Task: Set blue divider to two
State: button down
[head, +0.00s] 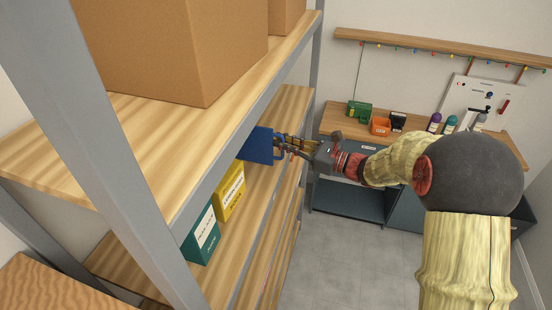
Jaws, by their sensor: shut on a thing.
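The blue divider (258,146) is a flat blue piece on the middle shelf (250,235) of the metal-framed rack, behind the yellow box. My gripper (284,146) comes in from the right and is shut on the divider's right edge. The fingers are small here and partly overlap the divider, so the exact grip is hard to see. Whether the divider's bottom touches the shelf is hidden. No mark reading two can be made out.
A yellow labelled box (231,192) and a teal labelled box (201,238) stand nearer on that shelf. The upper shelf (150,125) with cardboard boxes (170,45) overhangs them. A workbench (345,122) with bins and bottles stands behind. Grey floor (345,250) is clear.

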jog(key=w+d, duration=0.3)
jog(key=w, duration=0.6)
jog(key=shift+d, duration=0.2)
jog(key=shift+w, duration=0.1)
jog(key=c, duration=2)
grip_release()
jog(key=v, duration=1.2)
jog(key=shift+f, duration=0.1)
